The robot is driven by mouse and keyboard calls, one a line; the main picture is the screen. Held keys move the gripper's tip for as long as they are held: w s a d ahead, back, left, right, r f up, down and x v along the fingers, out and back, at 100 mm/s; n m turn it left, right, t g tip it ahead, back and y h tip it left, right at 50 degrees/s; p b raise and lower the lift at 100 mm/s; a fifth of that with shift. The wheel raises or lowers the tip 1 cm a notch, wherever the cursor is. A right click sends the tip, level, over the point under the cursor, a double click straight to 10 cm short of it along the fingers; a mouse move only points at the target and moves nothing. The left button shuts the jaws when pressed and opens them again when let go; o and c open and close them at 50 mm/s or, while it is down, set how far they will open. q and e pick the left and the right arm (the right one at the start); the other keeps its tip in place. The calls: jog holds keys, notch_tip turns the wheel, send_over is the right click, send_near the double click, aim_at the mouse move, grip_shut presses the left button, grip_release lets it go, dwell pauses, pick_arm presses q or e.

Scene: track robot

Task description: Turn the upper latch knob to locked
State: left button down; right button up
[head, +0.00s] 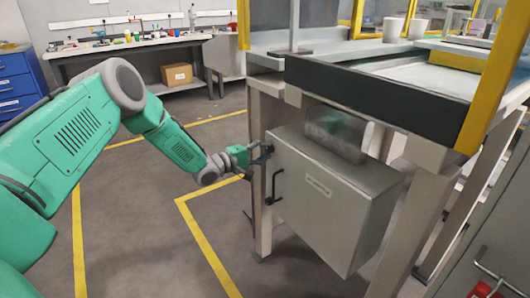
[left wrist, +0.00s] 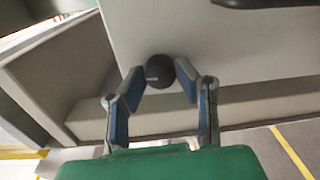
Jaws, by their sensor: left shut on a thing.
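A grey box-shaped cabinet (head: 335,200) with a small label hangs under the workbench. The upper latch knob (head: 268,149) is at the top left of its front face, mostly hidden by my gripper. In the left wrist view the knob (left wrist: 160,69) is dark and round, with a light mark at its left. My left gripper (head: 260,154) reaches it from the left. In the left wrist view the blue-padded fingers of the gripper (left wrist: 160,83) are closed around the knob, one on each side. My right gripper is not in view.
A black lower latch handle (head: 276,187) sticks out below the knob. The bench frame's leg (head: 261,190) stands close beside the cabinet's left edge. The floor to the left, with yellow lines, is open.

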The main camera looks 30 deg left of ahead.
pick_arm(q)
jog(key=shift+a+f+n, duration=0.1)
jog(key=shift+a+n, duration=0.2)
jog(key=shift+n, duration=0.3)
jog(key=c, duration=1.2)
grip_release()
jog(key=shift+a+f, duration=0.1)
jog(key=shift+s, duration=0.35)
jog(key=v, duration=1.1)
jog(key=shift+a, duration=0.2)
